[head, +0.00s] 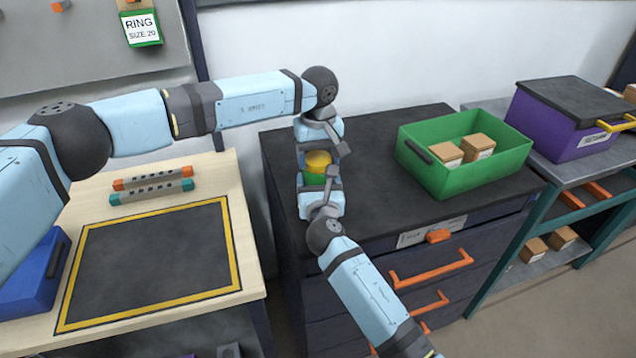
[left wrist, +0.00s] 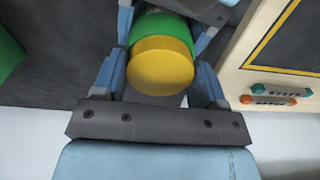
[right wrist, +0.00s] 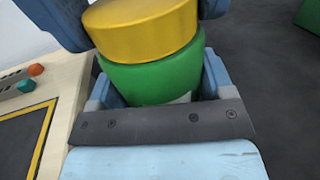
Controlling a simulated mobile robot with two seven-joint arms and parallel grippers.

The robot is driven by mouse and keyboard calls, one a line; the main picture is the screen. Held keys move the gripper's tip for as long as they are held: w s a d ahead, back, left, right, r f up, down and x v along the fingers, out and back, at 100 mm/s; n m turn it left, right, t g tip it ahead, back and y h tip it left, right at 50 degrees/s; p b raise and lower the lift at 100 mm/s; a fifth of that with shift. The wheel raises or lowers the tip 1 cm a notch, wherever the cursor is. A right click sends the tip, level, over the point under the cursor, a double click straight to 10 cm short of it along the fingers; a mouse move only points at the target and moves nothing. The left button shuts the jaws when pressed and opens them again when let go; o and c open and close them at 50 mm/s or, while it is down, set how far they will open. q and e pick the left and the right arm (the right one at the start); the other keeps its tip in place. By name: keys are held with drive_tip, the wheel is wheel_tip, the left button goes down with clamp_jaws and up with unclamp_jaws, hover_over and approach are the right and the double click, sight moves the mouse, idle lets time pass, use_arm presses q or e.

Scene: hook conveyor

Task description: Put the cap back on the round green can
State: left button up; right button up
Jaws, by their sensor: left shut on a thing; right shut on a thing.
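The round green can (head: 313,181) is at the left end of the dark cabinet top, and its green side (right wrist: 160,80) fills the gap of my right gripper (right wrist: 150,75). The yellow cap (head: 318,160) sits against the can's top; it shows in the left wrist view (left wrist: 160,66) and the right wrist view (right wrist: 145,28). My left gripper (head: 322,150) comes from behind and is shut on the cap. My right gripper (head: 318,188) comes from the front and is shut on the can. Whether the cap is fully seated I cannot tell. The can's bottom is hidden.
A green bin (head: 465,180) with cardboard boxes (head: 446,154) stands right on the cabinet top (head: 390,203). A purple crate (head: 550,128) is farther right. A wooden table (head: 205,178) with a yellow-framed dark mat (head: 150,262) is at left. The cabinet top between can and bin is clear.

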use_arm(q)
drive_tip(key=m, duration=0.3)
drive_tip(key=o, duration=1.1)
drive_tip(key=shift+r, duration=0.1)
wheel_tip(320, 180, up, 12)
drive_tip(key=shift+f, duration=0.1)
use_arm(e)
drive_tip(key=o, duration=1.7)
drive_tip(key=s, duration=0.9)
drive_tip(key=s+d+p, duration=0.1)
drive_tip(key=s, duration=0.4)
drive_tip(key=shift+d, duration=0.1)
use_arm(q)
drive_tip(key=shift+r, duration=0.5)
use_arm(e)
drive_tip(key=shift+w, duration=0.1)
